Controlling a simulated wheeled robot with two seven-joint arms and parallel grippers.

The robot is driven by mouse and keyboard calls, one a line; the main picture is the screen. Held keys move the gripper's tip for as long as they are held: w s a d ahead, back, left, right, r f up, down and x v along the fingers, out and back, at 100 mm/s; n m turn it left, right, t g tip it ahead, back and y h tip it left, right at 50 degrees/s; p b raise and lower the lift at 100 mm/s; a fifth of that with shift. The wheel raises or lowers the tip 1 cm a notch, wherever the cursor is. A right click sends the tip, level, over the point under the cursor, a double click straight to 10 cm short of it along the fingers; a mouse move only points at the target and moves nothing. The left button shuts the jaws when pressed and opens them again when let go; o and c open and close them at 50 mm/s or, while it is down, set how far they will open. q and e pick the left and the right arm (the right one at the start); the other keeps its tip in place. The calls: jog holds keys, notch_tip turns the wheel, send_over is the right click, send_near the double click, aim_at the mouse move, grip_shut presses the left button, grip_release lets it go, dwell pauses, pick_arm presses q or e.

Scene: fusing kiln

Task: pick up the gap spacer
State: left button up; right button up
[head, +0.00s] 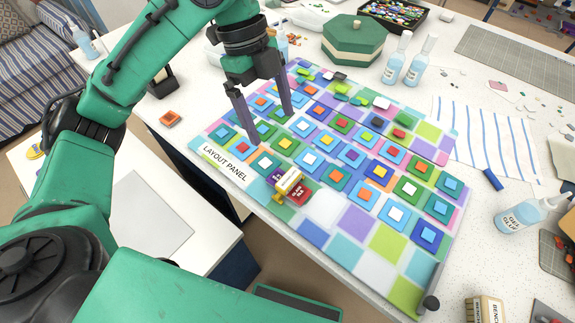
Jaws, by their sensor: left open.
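The layout panel (322,210) lies on the white table, covered with rows of stacked coloured glass squares. Near its front edge sits a small cluster: a yellow and white piece (289,181), a purple block beside it and a dark red labelled block (299,194). The yellow piece may be the gap spacer, but I cannot read a label that says so. My left gripper (269,127) is open and empty, pointing down above the panel's left part, behind and left of the cluster. My right gripper is not in view.
A green hexagonal box (354,40), clear bottles (396,58) and a black tray of glass bits (393,13) stand at the back.

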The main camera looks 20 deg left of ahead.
pick_arm(q)
send_over(289, 178)
jog(key=a, duration=0.2)
jog(key=x, duration=0.4)
jog(key=shift+a+f, duration=0.35)
jog(key=shift+f, duration=0.05)
jog(key=f, duration=0.1)
jog(key=w+f, duration=0.1)
jog(key=shift+f, duration=0.3)
jog(key=p+x, duration=0.1)
jog(key=x, duration=0.3)
jog(key=shift+d+f, duration=0.25)
jog(key=shift+c, duration=0.9)
jog(key=shift+w, duration=0.1)
jog(key=c, duration=1.1)
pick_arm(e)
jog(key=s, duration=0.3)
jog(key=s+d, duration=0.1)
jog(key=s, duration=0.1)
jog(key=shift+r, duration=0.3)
